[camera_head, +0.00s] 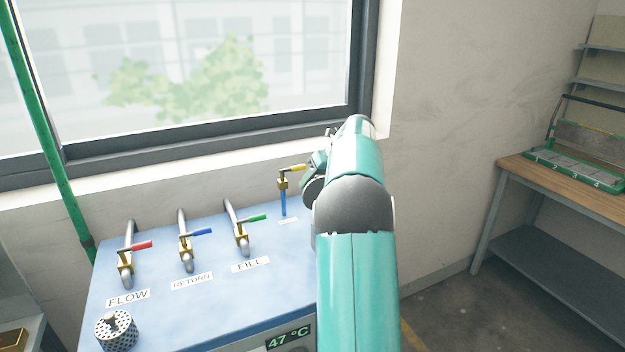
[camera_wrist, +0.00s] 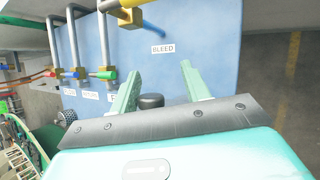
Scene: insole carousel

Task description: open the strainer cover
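No part in view is labelled as the strainer cover. A perforated metal cylinder with a knob on top (camera_head: 117,331) stands at the near left of the blue cabinet; it also shows small at the left in the wrist view (camera_wrist: 67,116). My gripper (camera_wrist: 160,68) has its two green fingers apart. A black round-topped thing (camera_wrist: 151,100) shows between the finger bases; I cannot tell what it belongs to. In the head view my arm hides most of the gripper, which is at the cabinet's back right, far from the perforated cylinder.
The blue cabinet (camera_head: 205,285) carries FLOW, RETURN and FILL valves with red (camera_head: 141,246), blue (camera_head: 203,232) and green (camera_head: 257,218) handles. A yellow-handled valve (camera_head: 290,169) is close to my gripper. A wooden bench (camera_head: 530,170) stands right, with open floor between.

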